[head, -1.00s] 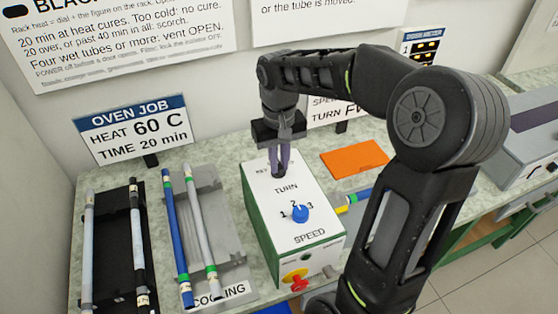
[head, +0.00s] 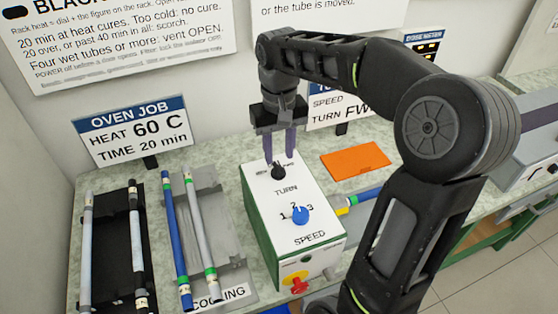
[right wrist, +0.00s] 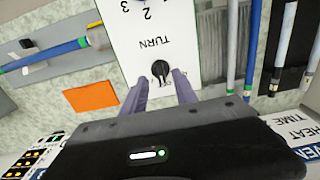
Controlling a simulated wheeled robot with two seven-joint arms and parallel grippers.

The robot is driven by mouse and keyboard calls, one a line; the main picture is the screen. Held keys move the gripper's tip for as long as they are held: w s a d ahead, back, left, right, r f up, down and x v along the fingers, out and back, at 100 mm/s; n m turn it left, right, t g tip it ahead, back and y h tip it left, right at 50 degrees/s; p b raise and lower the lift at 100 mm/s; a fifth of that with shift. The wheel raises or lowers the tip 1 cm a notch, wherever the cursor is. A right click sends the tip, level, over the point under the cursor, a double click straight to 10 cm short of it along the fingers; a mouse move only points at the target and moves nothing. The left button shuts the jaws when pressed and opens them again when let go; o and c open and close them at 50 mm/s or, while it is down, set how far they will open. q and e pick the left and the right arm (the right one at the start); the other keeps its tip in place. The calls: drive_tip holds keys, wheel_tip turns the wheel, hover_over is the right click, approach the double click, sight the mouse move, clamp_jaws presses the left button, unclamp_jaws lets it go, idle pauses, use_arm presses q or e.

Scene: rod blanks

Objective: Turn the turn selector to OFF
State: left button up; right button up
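The turn selector (head: 278,171) is a small black knob near the back of the white top of a green-sided box (head: 258,220), behind the word TURN. It also shows in the right wrist view (right wrist: 161,69), with small labels beside it partly hidden. I cannot read clearly which label its pointer faces. My right gripper (head: 281,155) is open and empty, its two purple-grey fingers pointing down just above and behind the knob, apart from it. In the right wrist view the fingertips (right wrist: 161,77) show on either side of the knob. My left gripper is not in view.
A blue SPEED knob (head: 300,214) sits in front of the selector, and a red knob (head: 297,284) is on the box's front. An orange sheet (head: 354,160) lies right. Tubes lie on a grey cooling rack (head: 232,250) and a black rack (head: 112,240) left.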

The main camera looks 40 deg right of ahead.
sight(279, 167)
drive_tip(key=shift+r, duration=1.85)
